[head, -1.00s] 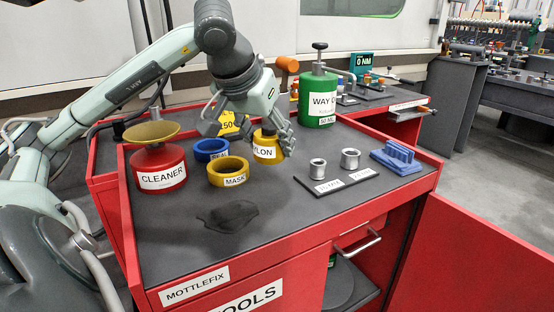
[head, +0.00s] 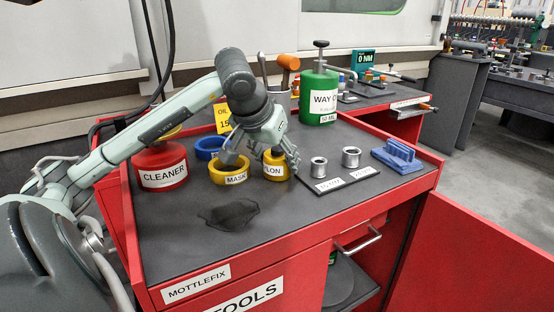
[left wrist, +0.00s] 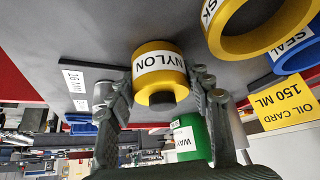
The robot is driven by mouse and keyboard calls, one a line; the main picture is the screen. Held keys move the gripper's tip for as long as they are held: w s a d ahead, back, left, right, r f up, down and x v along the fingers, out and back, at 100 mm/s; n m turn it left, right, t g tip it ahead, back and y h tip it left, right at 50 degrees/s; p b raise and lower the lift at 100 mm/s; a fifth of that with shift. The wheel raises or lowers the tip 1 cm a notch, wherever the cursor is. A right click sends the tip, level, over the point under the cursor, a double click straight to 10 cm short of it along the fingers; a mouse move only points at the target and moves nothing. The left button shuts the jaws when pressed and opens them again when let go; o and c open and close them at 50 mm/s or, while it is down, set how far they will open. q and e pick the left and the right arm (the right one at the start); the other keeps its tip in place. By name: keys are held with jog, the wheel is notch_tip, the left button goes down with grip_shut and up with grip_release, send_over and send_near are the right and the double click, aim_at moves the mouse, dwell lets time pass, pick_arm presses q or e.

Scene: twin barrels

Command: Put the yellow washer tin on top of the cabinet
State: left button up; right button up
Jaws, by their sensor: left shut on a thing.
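The yellow washer tin (head: 274,164), labelled NYLON, is at the middle of the dark top of the red cabinet (head: 310,215). My left gripper (head: 264,158) reaches down around it from behind and is shut on it. In the left wrist view the tin (left wrist: 158,58) sits between the two fingers, its label facing the camera. I cannot tell whether its base touches the top. My right gripper is not in view.
A yellow MASK ring (head: 229,171), a blue ring (head: 209,148) and a red CLEANER can (head: 161,166) stand left of the tin. Two metal sockets (head: 335,162) on a dark plate and a blue rack (head: 397,156) are right. The front top is clear except for a dark stain (head: 229,215).

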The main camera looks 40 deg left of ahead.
pick_arm(q)
jog(key=o, duration=1.3)
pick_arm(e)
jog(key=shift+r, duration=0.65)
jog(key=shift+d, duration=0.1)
pick_arm(q)
jog(key=shift+s+r, duration=0.3)
jog(key=shift+r, duration=0.4)
jog(key=v, duration=1)
jog(key=shift+s+d+r, duration=0.15)
jog(key=shift+d+r, duration=0.05)
jog(key=shift+r, duration=0.1)
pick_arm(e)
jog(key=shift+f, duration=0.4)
